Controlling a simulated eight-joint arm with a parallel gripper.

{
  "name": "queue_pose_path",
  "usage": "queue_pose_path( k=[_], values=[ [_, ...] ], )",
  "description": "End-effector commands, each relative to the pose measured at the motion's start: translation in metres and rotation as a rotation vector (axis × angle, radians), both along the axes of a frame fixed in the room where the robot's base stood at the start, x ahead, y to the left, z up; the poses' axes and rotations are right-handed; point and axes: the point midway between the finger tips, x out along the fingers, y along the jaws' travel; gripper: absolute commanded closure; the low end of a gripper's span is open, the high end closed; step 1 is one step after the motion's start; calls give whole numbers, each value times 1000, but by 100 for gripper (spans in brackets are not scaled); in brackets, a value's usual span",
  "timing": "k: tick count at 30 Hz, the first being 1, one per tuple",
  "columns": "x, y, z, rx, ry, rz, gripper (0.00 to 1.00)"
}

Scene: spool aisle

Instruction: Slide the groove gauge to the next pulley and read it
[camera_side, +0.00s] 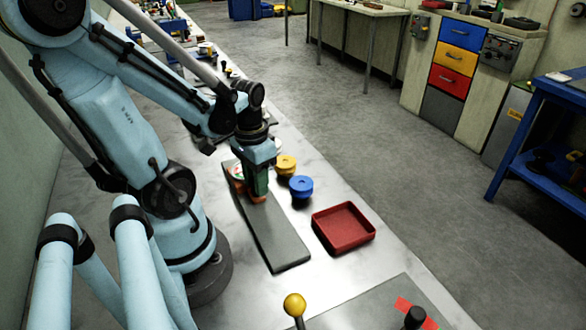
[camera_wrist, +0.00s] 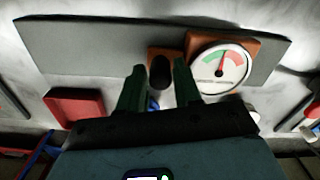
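The groove gauge has a round white dial (camera_wrist: 219,70) with green and red sectors on an orange body (camera_wrist: 255,46). Its needle points almost straight up, near where green meets red. A smaller orange block (camera_wrist: 154,56) with an upright black knob (camera_wrist: 160,74) is beside the dial. Both rest on a long grey plate (camera_side: 272,238). My gripper (camera_side: 258,192) is low over the plate; in the wrist view its green fingers (camera_wrist: 160,66) stand apart on either side of the knob, with gaps showing. A yellow pulley (camera_side: 286,165) and a blue pulley (camera_side: 301,187) sit right of the plate.
A red tray (camera_side: 343,228) lies right of the plate on the metal bench (camera_side: 310,265). A yellow-balled lever (camera_side: 295,305) and a black knob with red tape stand at the front. Several small items line the far bench.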

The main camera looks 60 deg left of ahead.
Motion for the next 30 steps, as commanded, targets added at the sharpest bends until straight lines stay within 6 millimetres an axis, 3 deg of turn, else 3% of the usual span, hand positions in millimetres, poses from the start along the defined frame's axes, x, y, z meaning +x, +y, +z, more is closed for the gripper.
queue_pose_path(
  k=[14, 30],
  values=[
    [-1, 0, 5, -1, 6, 1, 65],
    [-1, 0, 56, 0, 5, 1, 65]
  ],
)
